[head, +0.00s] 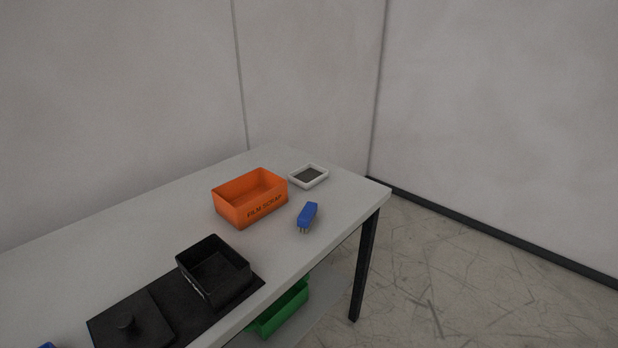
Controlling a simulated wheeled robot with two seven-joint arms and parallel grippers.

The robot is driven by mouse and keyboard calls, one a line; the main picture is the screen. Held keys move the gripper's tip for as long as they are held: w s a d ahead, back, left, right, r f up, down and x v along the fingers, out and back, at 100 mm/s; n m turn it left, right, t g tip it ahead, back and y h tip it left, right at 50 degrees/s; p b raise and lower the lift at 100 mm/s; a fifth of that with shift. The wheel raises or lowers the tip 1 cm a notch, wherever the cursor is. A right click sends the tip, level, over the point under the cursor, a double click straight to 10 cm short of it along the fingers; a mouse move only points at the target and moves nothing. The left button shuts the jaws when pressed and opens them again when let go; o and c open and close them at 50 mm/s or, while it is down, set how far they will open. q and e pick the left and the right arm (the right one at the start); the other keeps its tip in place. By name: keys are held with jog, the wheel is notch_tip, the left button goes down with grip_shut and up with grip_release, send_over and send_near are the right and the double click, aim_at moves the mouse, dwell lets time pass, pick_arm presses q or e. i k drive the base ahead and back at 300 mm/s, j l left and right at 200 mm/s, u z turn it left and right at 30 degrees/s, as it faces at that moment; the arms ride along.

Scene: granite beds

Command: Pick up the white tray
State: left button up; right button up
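The white tray (322,183) is small, with a white rim and a dark inner floor. It lies on the grey table (345,205) near the far right corner, just right of and behind the orange bin. Nothing covers it. Neither of my grippers shows in the head view.
An orange bin (235,211) marked "FILM SCRAP" and a blue object (308,213) with prongs stand close to the tray. A black open box (215,270) and a black lidlike piece (130,325) sit on a dark mat. A green bin (283,315) is on the lower shelf.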

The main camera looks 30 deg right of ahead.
aim_at(309, 175)
jog(key=i+l, duration=0.2)
jog(key=l, duration=0.55)
jog(key=i+l+u, duration=0.15)
jog(key=l, duration=0.6)
jog(key=i+l, duration=0.15)
jog(key=l, duration=0.6)
jog(key=i+l+u, duration=0.15)
jog(key=l, duration=0.6)
jog(key=i+l, duration=0.1)
jog(key=l, duration=0.7)
jog(key=i+l+u, duration=0.15)
jog(key=l, duration=0.65)
jog(key=k+j, duration=0.05)
